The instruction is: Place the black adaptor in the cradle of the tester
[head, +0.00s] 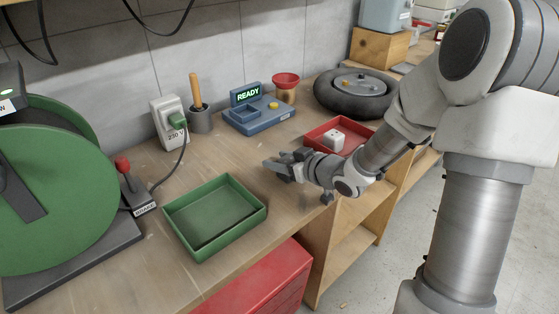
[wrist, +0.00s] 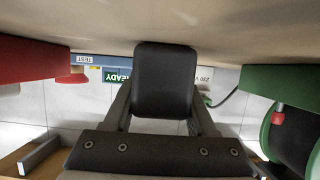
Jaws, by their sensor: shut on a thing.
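My gripper (head: 280,166) is low over the bench, between the green tray and the red tray. In the wrist view, which looks upside down, it is shut on the black adaptor (wrist: 165,80), a dark rounded block between the two fingers. In the head view the adaptor is hard to tell from the dark fingers. The blue tester (head: 262,119) stands behind my gripper near the wall, apart from it. Its lit screen (head: 247,94) reads READY, and it shows in the wrist view too (wrist: 117,76).
The green tray (head: 178,222) is empty. The red tray (head: 352,125) holds a white adaptor (head: 334,140) close to my wrist.

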